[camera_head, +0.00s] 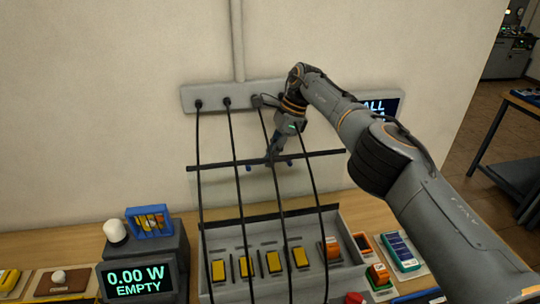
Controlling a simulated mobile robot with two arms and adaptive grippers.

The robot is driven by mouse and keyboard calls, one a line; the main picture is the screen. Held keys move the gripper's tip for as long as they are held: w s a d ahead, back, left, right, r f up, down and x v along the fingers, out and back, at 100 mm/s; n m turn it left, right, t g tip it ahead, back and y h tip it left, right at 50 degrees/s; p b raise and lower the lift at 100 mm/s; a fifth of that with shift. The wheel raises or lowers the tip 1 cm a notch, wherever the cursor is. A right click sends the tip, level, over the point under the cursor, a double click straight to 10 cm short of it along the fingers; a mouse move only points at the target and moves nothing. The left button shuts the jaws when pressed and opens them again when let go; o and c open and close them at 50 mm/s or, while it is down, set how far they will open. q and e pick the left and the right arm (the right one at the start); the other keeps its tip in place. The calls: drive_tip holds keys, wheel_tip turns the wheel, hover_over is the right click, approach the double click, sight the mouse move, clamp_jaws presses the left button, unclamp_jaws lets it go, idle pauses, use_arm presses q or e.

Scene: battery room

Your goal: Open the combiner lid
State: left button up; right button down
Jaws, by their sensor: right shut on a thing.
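The combiner (347,238) is an open-topped grey box on the bench, with yellow blocks and one orange block inside. Its lid (215,166) appears as a clear panel with a dark edge bar, raised above the rear of the box. My right gripper (273,157) reaches down from the upper right and is shut on the lid's handle at the middle of the dark bar. The fingers hide most of the handle. My left gripper is out of view.
Several black cables (235,150) hang from a grey wall strip (212,92) down past the lid into the box. A display reading "0.00 W EMPTY" (138,281) stands left of the box. Small coloured modules (401,249) lie to the right. My right arm partly covers a wall screen (381,107).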

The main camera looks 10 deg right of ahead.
drive_tip(key=shift+s+f, duration=0.2)
drive_tip(key=shift+f, duration=0.3)
drive_tip(key=c, duration=1.4)
unclamp_jaws()
drive_tip(key=shift+w, duration=0.1)
drive_tip(key=shift+o, duration=0.2)
drive_tip(key=shift+w+r, duration=0.1)
drive_tip(key=shift+w, duration=0.05)
